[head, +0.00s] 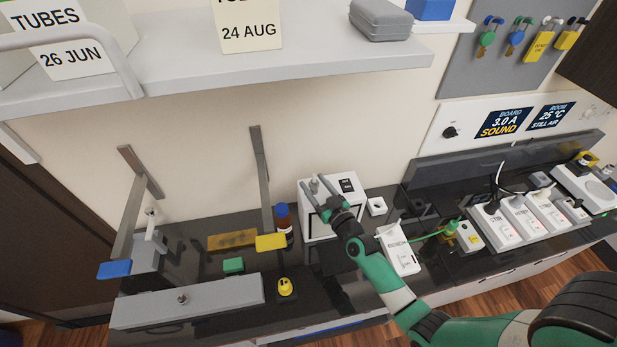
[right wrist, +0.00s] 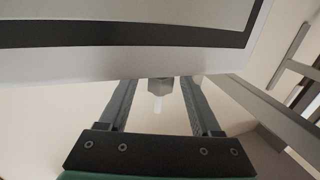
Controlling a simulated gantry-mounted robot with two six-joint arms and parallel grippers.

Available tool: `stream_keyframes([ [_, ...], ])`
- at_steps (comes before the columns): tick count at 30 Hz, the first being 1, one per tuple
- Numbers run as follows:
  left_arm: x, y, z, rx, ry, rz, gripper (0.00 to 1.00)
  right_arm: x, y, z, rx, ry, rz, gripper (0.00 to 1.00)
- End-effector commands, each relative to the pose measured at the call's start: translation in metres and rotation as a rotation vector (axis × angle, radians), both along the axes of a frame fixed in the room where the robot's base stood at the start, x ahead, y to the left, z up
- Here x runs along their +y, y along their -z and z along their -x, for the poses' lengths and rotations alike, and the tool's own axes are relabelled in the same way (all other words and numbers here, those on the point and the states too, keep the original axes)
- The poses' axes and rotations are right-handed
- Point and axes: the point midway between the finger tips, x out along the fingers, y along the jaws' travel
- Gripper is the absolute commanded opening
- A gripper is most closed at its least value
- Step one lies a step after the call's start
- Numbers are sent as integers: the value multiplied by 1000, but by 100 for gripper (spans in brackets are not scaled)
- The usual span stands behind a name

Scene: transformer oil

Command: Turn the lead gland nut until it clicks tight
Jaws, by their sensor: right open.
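The lead gland nut (right wrist: 160,87) is a small grey hex nut with a short white stub, beside the edge of a white box in the right wrist view. The same white box (head: 347,198) with dark labels stands on the dark bench in the head view. My right gripper (right wrist: 156,92) is open, with one finger on each side of the nut and visible gaps between. In the head view the right gripper (head: 316,188) is at the top of the white box, and its fingers partly cover the nut there. My left gripper is not in view.
A brown bottle with a blue cap (head: 282,222) stands left of the box. A small white block (head: 377,206) and a white meter (head: 400,249) are to the right. A long grey box (head: 187,302) lies front left. A shelf (head: 250,68) hangs above.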

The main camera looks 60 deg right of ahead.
Motion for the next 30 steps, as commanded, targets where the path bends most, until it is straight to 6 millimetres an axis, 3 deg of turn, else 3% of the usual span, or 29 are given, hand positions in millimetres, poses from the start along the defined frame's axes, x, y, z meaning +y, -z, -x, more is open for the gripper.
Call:
stream_keyframes([
  [6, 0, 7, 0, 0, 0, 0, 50, -17, 1, -26, -1, -1, 1, 65],
  [15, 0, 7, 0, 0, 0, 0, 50, -19, 0, -30, 1, -1, -1, 65],
  [26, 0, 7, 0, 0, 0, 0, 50, -19, 0, -29, 0, -1, 0, 2],
  [30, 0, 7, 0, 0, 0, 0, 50, -19, 0, -29, 1, -1, 1, 0],
])
